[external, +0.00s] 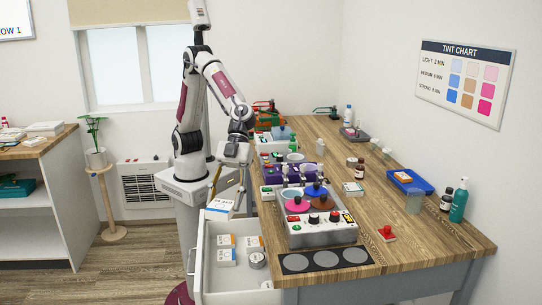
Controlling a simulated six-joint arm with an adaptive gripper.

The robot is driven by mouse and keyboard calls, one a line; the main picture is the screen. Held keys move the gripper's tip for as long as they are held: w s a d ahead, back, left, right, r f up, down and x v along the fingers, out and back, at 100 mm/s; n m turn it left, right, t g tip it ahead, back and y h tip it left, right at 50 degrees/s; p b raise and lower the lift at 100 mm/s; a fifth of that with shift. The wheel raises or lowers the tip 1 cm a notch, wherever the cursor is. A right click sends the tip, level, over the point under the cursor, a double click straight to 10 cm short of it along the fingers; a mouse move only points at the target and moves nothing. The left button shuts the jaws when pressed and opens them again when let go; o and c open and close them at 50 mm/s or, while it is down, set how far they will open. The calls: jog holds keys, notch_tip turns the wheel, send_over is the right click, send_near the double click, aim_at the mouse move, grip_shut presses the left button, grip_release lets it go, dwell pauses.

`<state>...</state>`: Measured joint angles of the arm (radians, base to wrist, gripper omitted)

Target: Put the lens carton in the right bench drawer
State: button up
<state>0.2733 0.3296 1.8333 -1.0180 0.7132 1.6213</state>
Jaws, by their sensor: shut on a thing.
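The drawer is pulled out from the left side of the wooden bench (440,235). Inside it lie several similar small white cartons (226,257) and a round silver, dial-like thing (257,261). The small print on the cartons is too small to read.
A blue tray (410,181), a beaker (415,200) and a teal bottle (459,204) stand right. The drawer's front middle is bare.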

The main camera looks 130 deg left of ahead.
send_over(231, 284)
jog(key=w+d, duration=0.3)
notch_tip(231, 284, down, 22)
jog(key=shift+s+a, duration=0.2)
jog(key=shift+a, duration=0.05)
jog(key=shift+f, duration=0.15)
jog(key=shift+f, duration=3)
jog(key=shift+f, duration=1.9)
jog(key=shift+f, duration=0.15)
jog(key=o, duration=1.2)
